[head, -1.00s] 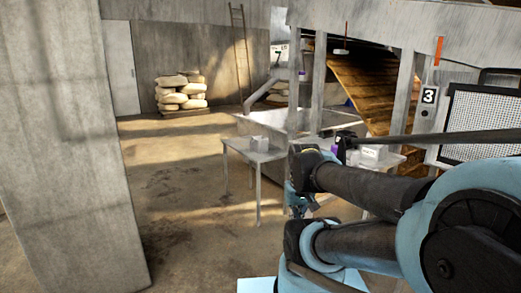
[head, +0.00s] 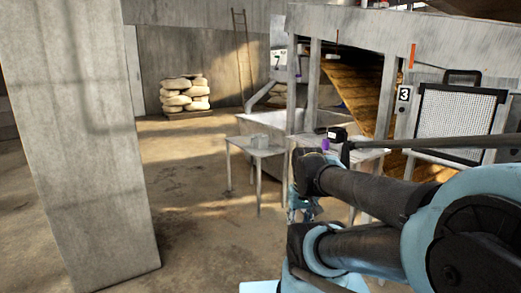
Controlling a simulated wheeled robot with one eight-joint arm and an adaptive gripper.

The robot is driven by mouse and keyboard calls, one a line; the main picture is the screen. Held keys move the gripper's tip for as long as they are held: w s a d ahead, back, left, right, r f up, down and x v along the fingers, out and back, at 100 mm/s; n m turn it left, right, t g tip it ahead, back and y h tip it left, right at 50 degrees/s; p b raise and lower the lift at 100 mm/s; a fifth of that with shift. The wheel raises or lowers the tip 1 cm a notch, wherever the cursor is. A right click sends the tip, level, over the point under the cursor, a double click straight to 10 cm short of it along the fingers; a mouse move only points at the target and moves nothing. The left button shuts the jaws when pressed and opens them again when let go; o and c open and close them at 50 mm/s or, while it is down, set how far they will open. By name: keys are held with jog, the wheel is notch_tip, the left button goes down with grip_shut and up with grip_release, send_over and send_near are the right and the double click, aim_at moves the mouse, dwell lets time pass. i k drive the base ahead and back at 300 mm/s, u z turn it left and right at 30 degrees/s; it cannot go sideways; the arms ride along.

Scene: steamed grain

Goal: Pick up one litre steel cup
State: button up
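A small grey box-like or cup-like object (head: 259,140) stands on a small grey table (head: 240,147) in the middle of the head view. It is too small to tell whether it is the steel cup. My gripper (head: 304,208) is mostly hidden behind my own arm, beyond the table's right side. Its fingers are too small and covered to tell whether they are open or shut, or hold anything.
A concrete pillar (head: 75,150) stands close on the left. Sacks (head: 184,94) are piled at the back wall. A second table (head: 368,144) with a purple item (head: 326,145) is partly behind my arm. A mesh screen (head: 459,122) stands right. Open floor lies left of the tables.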

aim_at(259, 141)
jog(key=u, duration=0.6)
jog(key=i, duration=2.55)
jog(key=z, duration=1.25)
jog(key=i, duration=0.45)
jog(key=z, duration=0.15)
